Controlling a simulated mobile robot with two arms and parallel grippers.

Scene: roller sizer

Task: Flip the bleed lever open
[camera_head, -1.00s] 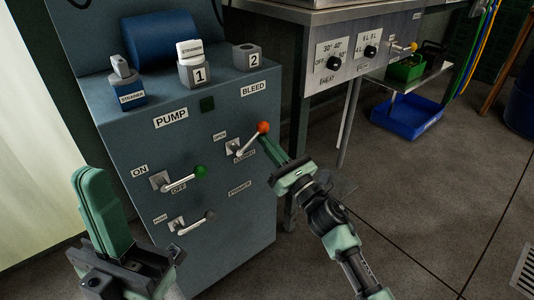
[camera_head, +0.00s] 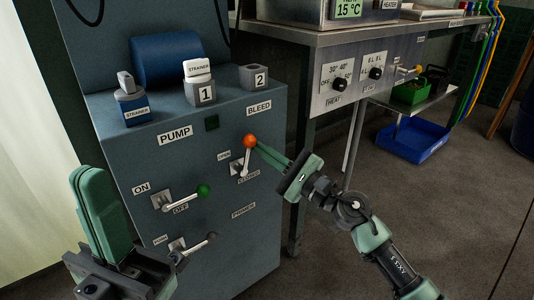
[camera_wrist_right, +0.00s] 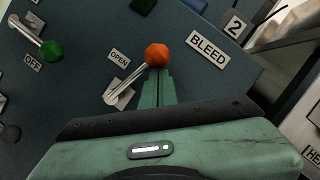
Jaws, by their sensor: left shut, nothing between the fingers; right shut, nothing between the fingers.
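The bleed lever (camera_head: 247,158) is a silver handle with an orange ball knob, on the blue cabinet front under the BLEED label. It points nearly straight up, between the OPEN label on its left and the CLOSED label below right. It also shows in the right wrist view (camera_wrist_right: 157,56). My right gripper (camera_head: 262,149) is shut, its fingertips right beside the orange knob on its right; contact cannot be told for certain. In the right wrist view the fingertips (camera_wrist_right: 157,78) are just below the knob. My left gripper (camera_head: 93,195) is shut and empty, low at the left.
The green-knobbed pump lever (camera_head: 190,194) and a grey-knobbed primer lever (camera_head: 200,240) are on the same panel, left of and below the bleed lever. Strainer blocks (camera_head: 199,92) stand on the cabinet top. A metal bench (camera_head: 365,75) stands at the right.

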